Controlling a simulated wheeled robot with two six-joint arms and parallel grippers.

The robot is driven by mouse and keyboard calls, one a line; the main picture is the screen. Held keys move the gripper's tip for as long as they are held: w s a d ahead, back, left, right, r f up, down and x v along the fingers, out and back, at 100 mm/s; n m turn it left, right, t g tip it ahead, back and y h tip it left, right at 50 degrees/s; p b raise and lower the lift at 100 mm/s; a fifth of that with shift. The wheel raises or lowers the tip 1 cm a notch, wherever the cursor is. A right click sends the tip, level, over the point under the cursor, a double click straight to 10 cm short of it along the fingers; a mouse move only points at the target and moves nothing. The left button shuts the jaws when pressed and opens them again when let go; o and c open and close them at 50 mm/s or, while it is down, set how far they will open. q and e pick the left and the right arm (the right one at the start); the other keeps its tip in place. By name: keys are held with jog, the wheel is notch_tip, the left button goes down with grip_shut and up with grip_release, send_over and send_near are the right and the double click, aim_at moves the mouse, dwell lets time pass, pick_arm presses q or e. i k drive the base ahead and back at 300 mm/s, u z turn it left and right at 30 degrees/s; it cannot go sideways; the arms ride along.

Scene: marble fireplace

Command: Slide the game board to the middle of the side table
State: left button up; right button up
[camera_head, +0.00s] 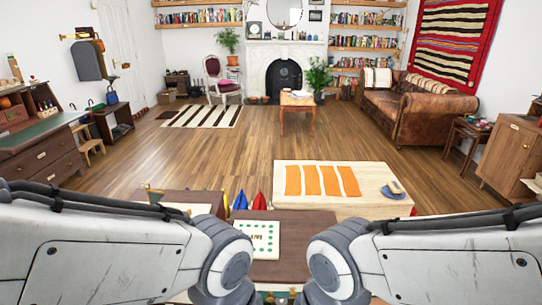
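A pale flat board with green dots along its edges and dark marks in its middle (258,238) looks like the game board. It lies on a dark brown tabletop (306,236) close in front of me, left of that top's middle. I take this to be the side table; its near part is partly hidden by my arms. My two arms come in from the left and right and bend at grey joints on either side of the board. Both grippers are out of view.
A lower brown surface with a pale sheet (190,208) is at left. Red and blue pointed objects (259,201) stand behind the tabletop. Open wooden floor lies farther off.

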aim_at(264, 235)
jog(key=z, duration=0.2)
jog(key=i, duration=1.05)
jog(key=u, duration=0.25)
